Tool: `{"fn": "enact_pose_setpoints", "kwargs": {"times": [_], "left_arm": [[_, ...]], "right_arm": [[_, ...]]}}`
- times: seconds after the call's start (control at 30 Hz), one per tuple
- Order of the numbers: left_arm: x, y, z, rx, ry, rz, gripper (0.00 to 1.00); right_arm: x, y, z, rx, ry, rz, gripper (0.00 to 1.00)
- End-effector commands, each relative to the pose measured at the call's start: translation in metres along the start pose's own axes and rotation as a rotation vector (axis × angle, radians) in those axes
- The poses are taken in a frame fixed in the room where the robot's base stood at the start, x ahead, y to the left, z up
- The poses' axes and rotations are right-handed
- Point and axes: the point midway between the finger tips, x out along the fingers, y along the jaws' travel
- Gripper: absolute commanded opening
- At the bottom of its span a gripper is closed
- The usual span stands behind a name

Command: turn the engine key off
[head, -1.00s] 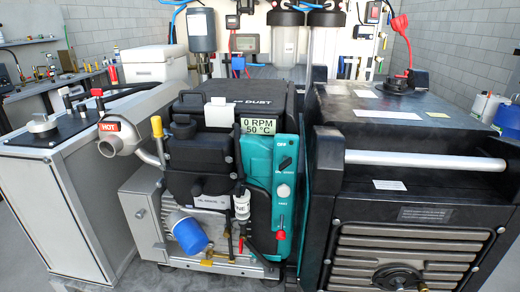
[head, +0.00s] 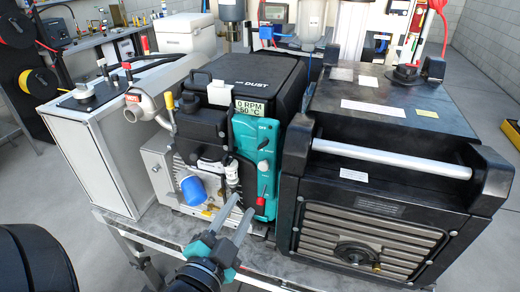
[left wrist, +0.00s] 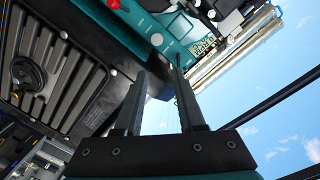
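The teal control panel (head: 243,131) is on the engine's front, under a display (head: 251,107) reading 0 RPM and 50 °C. The black engine key (head: 265,142) is in the panel's upper part, above a white button (head: 262,167) and a red-handled lever (head: 262,196). My left gripper (head: 243,204) is open and empty, below and in front of the panel, apart from the key. In the left wrist view, its fingers (left wrist: 160,70) are spread, with the panel (left wrist: 174,38) beyond them; I cannot clearly make out the key there. My right gripper is out of view.
A large black generator housing (head: 378,228) with a silver bar (head: 390,159) stands right of the panel. A blue-capped filter (head: 193,190) and a hot exhaust pipe (head: 150,104) are to the left. A grey cabinet (head: 95,150) stands further left. The space in front of the bench is open.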

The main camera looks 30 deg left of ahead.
Motion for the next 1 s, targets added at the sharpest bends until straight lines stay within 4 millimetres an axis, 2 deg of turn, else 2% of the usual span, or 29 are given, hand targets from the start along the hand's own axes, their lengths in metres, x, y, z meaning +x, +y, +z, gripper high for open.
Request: {"fn": "enact_pose_setpoints", "kwargs": {"times": [0.03, 0.1, 0.2, 0.37, 0.5, 1.0], "left_arm": [[-0.003, -0.014, -0.011, 0.013, 0.013, -0.023, 0.39], [-0.005, -0.025, -0.019, 0.025, 0.026, -0.043, 0.39], [-0.005, -0.032, -0.024, 0.034, 0.036, -0.058, 0.39], [0.006, -0.032, -0.025, 0.036, 0.042, -0.060, 0.39], [0.022, -0.033, -0.025, 0.037, 0.042, -0.060, 0.39], [0.091, -0.038, -0.029, 0.035, 0.038, -0.059, 0.39]], "right_arm": [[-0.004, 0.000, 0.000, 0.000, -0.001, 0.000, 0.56], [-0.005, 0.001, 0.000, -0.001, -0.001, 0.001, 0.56], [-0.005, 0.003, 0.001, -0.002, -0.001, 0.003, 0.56], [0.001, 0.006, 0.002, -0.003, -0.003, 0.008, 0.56], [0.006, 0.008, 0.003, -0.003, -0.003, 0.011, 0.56], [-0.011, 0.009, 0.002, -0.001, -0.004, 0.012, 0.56]]}}
